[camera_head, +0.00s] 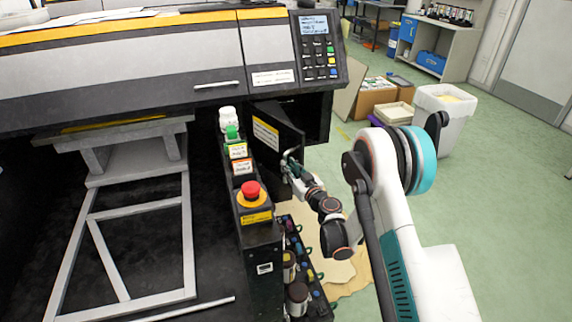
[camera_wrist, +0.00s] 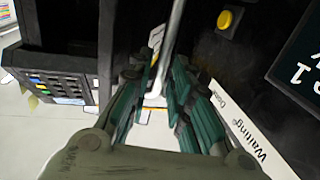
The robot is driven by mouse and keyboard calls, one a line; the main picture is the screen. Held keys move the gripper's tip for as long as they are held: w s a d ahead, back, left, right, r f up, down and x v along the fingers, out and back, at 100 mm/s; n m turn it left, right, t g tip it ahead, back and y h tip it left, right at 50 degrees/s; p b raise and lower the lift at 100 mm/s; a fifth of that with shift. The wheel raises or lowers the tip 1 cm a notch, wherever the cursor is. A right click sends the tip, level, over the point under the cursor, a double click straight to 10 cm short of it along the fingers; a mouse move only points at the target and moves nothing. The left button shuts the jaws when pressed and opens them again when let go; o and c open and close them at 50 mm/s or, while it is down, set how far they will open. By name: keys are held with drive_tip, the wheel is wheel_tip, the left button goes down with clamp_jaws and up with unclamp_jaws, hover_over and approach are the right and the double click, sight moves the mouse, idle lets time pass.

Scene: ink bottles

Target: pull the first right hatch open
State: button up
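The right hatch (camera_head: 275,135) is a black panel with a white and yellow label, below the printer's keypad in the head view. It stands at an angle to the printer front, partly swung out. Its pale metal handle (camera_wrist: 170,45) runs between my fingers in the wrist view. My gripper (camera_head: 290,160) is at the handle; its teal finger pads (camera_wrist: 162,85) lie close on both sides of the bar, so it looks shut on it. The exact contact is partly hidden by the fingers.
A control column with a red emergency button (camera_head: 251,191) stands left of the hatch. Ink bottles (camera_head: 297,292) stand in a low rack below. Cardboard boxes (camera_head: 376,98) and a white bin (camera_head: 444,115) stand behind at right. Green floor (camera_head: 490,190) is clear at right.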

drive_tip(key=v, duration=0.4)
idle(0.3)
drive_tip(key=s+d+r+g+h, duration=0.1)
drive_tip(key=s+d+r, duration=0.1)
drive_tip(key=s+r, duration=0.35)
drive_tip(key=s+d+r+g, duration=0.2)
drive_tip(key=r, duration=0.7)
drive_tip(key=s+d+r+g+h, duration=0.1)
drive_tip(key=s+d+r, duration=0.1)
drive_tip(key=s+r, duration=0.35)
drive_tip(key=s+d+m+g+h, duration=0.1)
drive_tip(key=s+d+m+h, duration=0.1)
drive_tip(key=s+d, duration=0.4)
drive_tip(key=s+d+m+g+h, duration=0.1)
drive_tip(key=s+d, duration=0.5)
drive_tip(key=s, duration=0.7)
drive_tip(key=s+d+m+g+h, duration=0.2)
drive_tip(key=s+d+h, duration=0.3)
drive_tip(key=s, duration=0.5)
drive_tip(key=shift+s+d+m, duration=0.4)
drive_tip(key=shift+d+m, duration=0.1)
drive_tip(key=shift+m, duration=0.3)
drive_tip(key=shift+r, duration=0.1)
